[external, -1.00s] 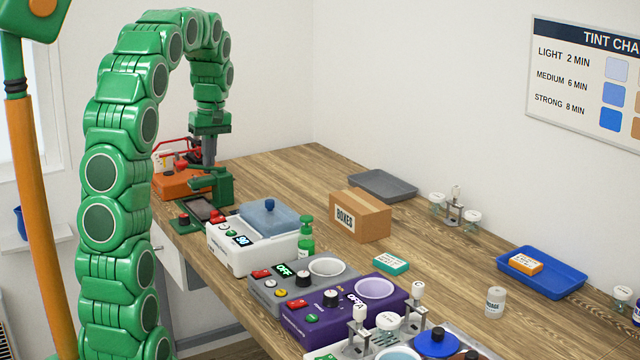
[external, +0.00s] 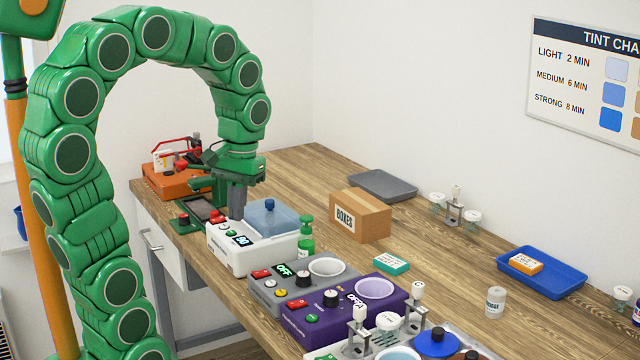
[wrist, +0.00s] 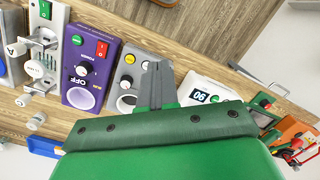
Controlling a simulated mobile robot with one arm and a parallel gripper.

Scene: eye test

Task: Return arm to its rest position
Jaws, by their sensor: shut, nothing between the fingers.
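My green segmented arm (external: 70,150) arches from the left over the bench and bends down at its end. My gripper (external: 237,214) points down with its grey fingers shut and nothing between them. In the external view it overlaps the back left part of the white heated unit with the blue lid (external: 262,235); whether it touches cannot be told. In the wrist view the closed fingers (wrist: 157,85) show between the grey unit (wrist: 128,72) and the white unit (wrist: 203,95). My wrist housing hides the lower middle of that view.
An orange machine (external: 172,187) and a green press (external: 185,220) stand near the gripper. A green bottle (external: 306,240), a BOXES carton (external: 372,218), a purple unit (external: 325,325) and a blue tray (external: 560,279) are further right. Bare wood (external: 440,240) lies behind the units.

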